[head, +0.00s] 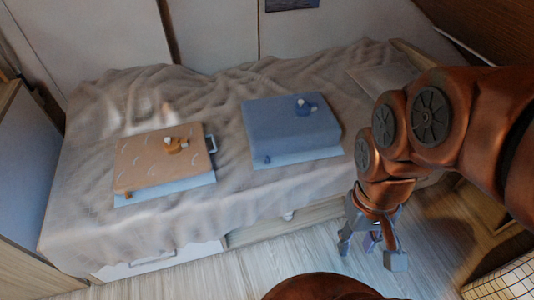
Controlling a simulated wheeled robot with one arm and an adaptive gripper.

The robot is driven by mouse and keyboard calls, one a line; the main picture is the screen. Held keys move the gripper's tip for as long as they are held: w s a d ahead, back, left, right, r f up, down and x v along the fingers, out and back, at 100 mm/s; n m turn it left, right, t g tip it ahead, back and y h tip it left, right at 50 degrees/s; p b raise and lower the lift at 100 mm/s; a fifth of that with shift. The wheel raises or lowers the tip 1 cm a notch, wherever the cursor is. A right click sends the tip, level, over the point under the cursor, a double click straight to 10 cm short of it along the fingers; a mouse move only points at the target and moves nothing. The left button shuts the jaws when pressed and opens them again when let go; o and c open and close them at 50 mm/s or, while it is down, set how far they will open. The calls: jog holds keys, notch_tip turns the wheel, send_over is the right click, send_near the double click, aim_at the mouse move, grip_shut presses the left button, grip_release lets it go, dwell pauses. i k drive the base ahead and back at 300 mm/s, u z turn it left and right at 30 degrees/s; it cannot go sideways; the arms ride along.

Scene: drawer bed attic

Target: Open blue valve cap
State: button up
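My gripper (372,252) hangs to the right of and below the blue box in the picture, beyond the bed's front edge and over the floor. Its fingers are spread apart with nothing between them. It is apart from the box and the valve piece.
Under the bed is a drawer with a handle (152,258). Wooden floor (235,280) is clear in front.

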aim_at(302, 106)
jog(key=k, duration=0.65)
jog(key=z, duration=0.15)
jog(key=i, duration=0.65)
jog(key=u, duration=0.55)
jog(key=i, duration=0.6)
jog(key=u, duration=0.65)
